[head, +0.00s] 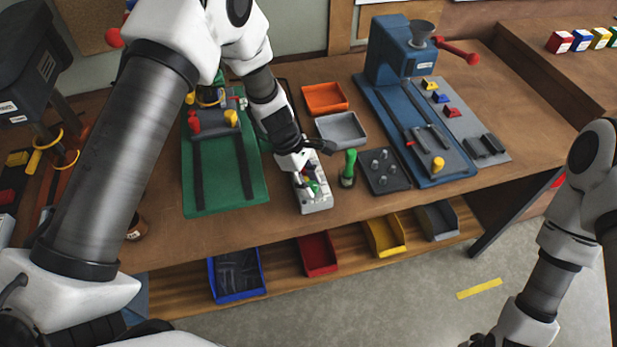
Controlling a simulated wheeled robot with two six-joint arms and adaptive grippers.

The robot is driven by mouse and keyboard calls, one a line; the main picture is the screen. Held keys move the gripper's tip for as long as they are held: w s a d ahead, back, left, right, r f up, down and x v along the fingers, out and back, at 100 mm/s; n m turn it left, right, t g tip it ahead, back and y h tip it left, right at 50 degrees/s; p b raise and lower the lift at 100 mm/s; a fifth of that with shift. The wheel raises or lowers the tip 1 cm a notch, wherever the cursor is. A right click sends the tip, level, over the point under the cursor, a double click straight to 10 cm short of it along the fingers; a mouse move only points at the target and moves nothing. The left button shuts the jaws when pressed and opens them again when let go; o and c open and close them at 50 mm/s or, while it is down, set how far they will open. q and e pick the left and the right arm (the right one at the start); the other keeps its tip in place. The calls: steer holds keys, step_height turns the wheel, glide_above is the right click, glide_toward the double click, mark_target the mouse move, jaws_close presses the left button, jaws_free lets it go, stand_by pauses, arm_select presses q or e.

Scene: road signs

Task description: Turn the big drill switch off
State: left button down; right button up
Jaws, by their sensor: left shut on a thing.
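A light grey control box (316,203) with small red, green and dark parts on top lies near the front edge of the wooden bench. My left gripper (306,179) reaches down onto this box and is shut on a small part on its top. The fingers cover that part, so its shape and position cannot be told. A dark grey machine (32,62) with white labels, which looks like a drill, stands at the far left, partly cut off. My right arm comes in at the right; only a dark bit of its gripper (482,341) shows at the bottom edge.
A green plate (222,182) lies left of the box. A green-handled tool (348,169) stands close on its right, beside a dark block (385,172). A grey tray (342,129), an orange tray (324,97) and a blue machine (390,55) stand behind. Coloured bins sit below.

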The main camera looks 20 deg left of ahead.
arm_select(q)
steer(key=shift+s+f+m+g, duration=0.15)
steer(key=shift+m+g, duration=0.15)
steer(key=shift+m, duration=0.4)
steer(key=c, duration=1.1)
jaws_free()
steer(key=shift+d, duration=0.15)
steer(key=v, duration=1.2)
steer(key=shift+w+d, duration=0.1)
steer(key=shift+w, duration=0.15)
steer(key=shift+s, duration=0.1)
